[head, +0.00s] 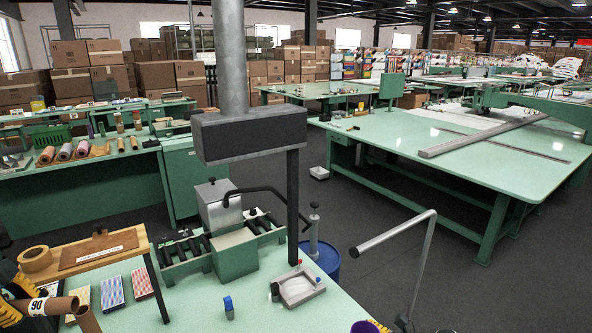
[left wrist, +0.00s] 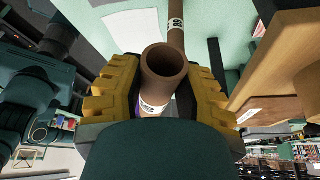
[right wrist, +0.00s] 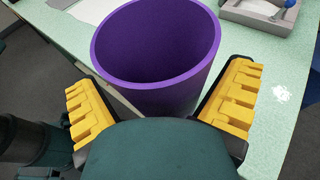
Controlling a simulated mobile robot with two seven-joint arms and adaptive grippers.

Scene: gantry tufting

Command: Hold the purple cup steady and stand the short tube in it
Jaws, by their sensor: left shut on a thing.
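The purple cup (right wrist: 160,75) stands wide-mouthed and looks empty inside in the right wrist view; its rim just shows at the bottom edge of the head view (head: 364,327). My right gripper (right wrist: 160,110) is open, its yellow fingers spread either side of the cup's near side, with a gap on the left. My left gripper (left wrist: 160,85) is shut on a brown cardboard tube (left wrist: 164,88), its open end facing the camera. A second brown tube (left wrist: 176,38) with a label shows behind it.
A wooden stand (head: 95,250) carries a tape roll (head: 35,259) close to my left gripper. Coloured pads (head: 112,292) lie under it. A grey tray (head: 299,287) and small blue-capped bottle (head: 228,307) are on the green table. A bent grey bar (head: 395,233) rises near the cup.

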